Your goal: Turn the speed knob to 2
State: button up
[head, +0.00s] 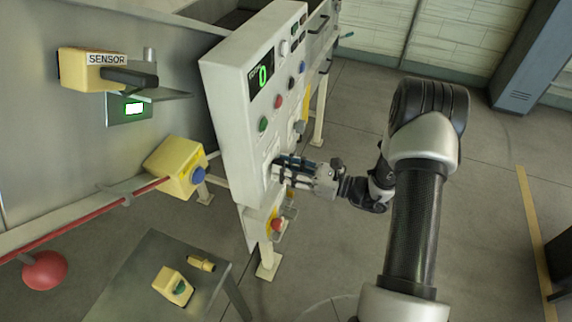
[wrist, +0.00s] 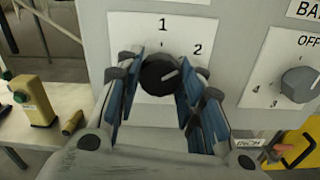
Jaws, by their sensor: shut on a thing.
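The speed knob (wrist: 158,76) is a round black dial on a white plate in the wrist view, with the labels 1 above it and 2 to its upper right. Its pale pointer mark points up and to the right, roughly toward the 2. My gripper (wrist: 160,82) has its blue-padded fingers on both sides of the knob and is shut on it. In the head view my gripper (head: 276,168) reaches the lower part of the white control panel (head: 228,130), and its fingers hide the knob there.
Another dial (wrist: 299,84), marked OFF, 3 and 4, sits to the right on the panel. A red button (head: 277,225) is below. A small table (head: 215,285) with a yellow button box (head: 172,287) stands at lower left.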

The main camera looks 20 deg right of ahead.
jog(key=shift+m, duration=0.5)
jog(key=o, duration=1.1)
jog(key=shift+c, duration=0.2)
jog(key=shift+d, duration=0.1)
jog(key=v, duration=1.2)
